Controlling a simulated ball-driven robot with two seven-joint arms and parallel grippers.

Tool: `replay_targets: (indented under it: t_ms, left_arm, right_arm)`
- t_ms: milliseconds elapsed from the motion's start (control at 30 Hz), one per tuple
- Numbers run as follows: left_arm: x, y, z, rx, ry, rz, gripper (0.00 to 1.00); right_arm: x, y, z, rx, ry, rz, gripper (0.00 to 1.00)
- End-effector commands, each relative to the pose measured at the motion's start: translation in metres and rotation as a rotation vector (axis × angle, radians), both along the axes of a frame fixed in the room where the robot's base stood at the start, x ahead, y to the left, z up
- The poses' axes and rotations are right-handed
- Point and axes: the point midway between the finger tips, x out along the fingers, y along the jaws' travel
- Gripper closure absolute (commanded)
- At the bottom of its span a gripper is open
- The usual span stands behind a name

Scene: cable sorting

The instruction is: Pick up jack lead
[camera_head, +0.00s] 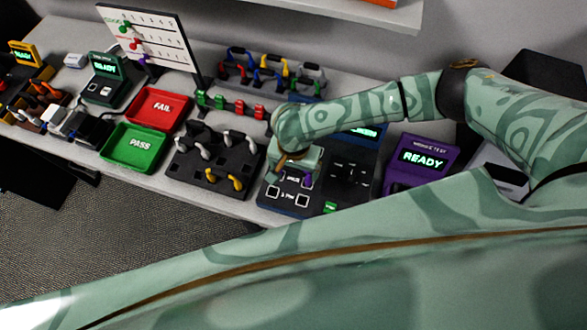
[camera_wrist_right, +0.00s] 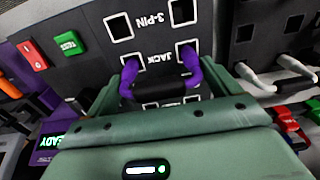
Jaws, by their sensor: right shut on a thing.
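The jack lead (camera_wrist_right: 188,69) is purple with a dark middle grip. In the right wrist view it lies between the jaws of my right gripper (camera_wrist_right: 163,92), which is shut on it. Its two purple ends are at the sockets beside the JACK labels on the dark test panel (camera_wrist_right: 93,33); I cannot tell whether they are seated. In the head view my right gripper (camera_head: 293,165) is over the same panel (camera_head: 272,200), and a little purple of the lead (camera_head: 307,180) shows beside it. My left gripper is out of view.
A purple READY tester (camera_head: 424,159) stands right of the panel. A dark board with grey and yellow leads (camera_head: 215,165) lies to its left, then a green PASS tray (camera_head: 133,147) and a red FAIL tray (camera_head: 158,108). A rack of coloured leads (camera_head: 270,75) stands behind.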

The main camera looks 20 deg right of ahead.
Motion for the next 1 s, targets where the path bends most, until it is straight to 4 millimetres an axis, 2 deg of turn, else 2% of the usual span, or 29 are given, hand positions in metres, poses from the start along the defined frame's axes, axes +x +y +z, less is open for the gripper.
replay_targets:
  t_ms: [167, 300, 567, 700, 800, 1000]
  left_arm:
    - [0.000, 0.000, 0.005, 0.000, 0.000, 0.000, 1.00]
    - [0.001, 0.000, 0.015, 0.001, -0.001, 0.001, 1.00]
    - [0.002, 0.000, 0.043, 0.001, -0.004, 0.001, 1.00]
    - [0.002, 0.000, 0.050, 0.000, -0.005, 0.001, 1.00]
    - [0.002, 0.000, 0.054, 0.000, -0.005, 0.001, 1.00]
    - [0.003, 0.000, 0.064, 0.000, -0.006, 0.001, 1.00]
  right_arm:
    - [0.001, 0.000, 0.012, 0.000, -0.001, 0.000, 0.35]
    - [0.001, 0.001, 0.037, 0.003, -0.002, 0.000, 0.35]
    - [-0.044, 0.035, 0.101, 0.005, -0.001, 0.007, 0.35]
    - [-0.075, 0.059, 0.114, 0.004, 0.001, 0.006, 0.35]
    - [-0.091, 0.071, 0.122, 0.003, 0.001, 0.005, 0.35]
    - [-0.108, 0.084, 0.133, 0.001, -0.001, 0.000, 0.35]
